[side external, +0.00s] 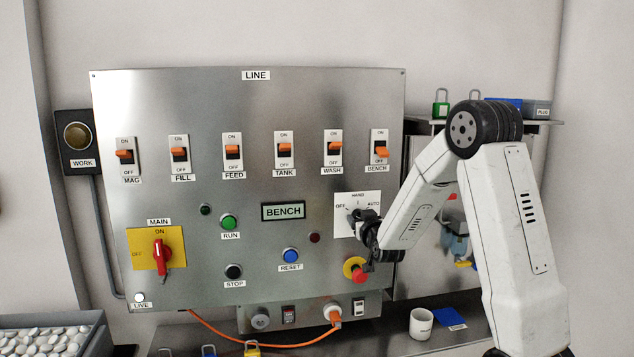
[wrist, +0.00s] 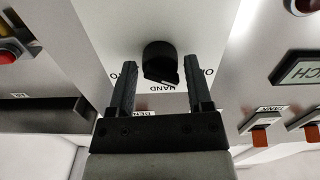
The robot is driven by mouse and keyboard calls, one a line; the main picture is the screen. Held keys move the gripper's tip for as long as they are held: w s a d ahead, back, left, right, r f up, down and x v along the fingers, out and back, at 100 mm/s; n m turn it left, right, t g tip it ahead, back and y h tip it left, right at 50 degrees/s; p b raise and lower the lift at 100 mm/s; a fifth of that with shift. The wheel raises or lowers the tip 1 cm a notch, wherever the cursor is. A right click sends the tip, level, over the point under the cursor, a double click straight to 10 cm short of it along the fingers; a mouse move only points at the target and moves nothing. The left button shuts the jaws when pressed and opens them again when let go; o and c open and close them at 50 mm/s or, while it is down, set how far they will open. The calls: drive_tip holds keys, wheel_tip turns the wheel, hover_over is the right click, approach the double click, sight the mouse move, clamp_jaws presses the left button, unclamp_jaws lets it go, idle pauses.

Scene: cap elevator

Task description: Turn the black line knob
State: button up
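The black line knob (wrist: 159,58) sits on a white plate (side external: 345,204) marked OFF, HAND and AUTO, at the right of the steel panel. My gripper (wrist: 162,66) is open, with one finger on each side of the knob and a visible gap to each. The wrist view is upside down, with the HAND mark just below the knob. In the side view my gripper (side external: 362,222) is close against the plate and hides most of the knob. I cannot tell exactly which mark the knob points at.
A red emergency button on a yellow ring (side external: 355,270) stands just below my gripper. Rocker switches with orange levers (side external: 379,151) run in a row above. A BENCH display (side external: 284,211) is to the left.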

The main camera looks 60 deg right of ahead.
clamp_jaws()
drive_tip(key=shift+m, duration=0.4)
drive_tip(key=m, duration=1.1)
drive_tip(key=shift+s, duration=0.1)
drive_tip(key=shift+d, duration=0.1)
idle(0.3)
drive_tip(key=shift+o, duration=1.9)
unclamp_jaws()
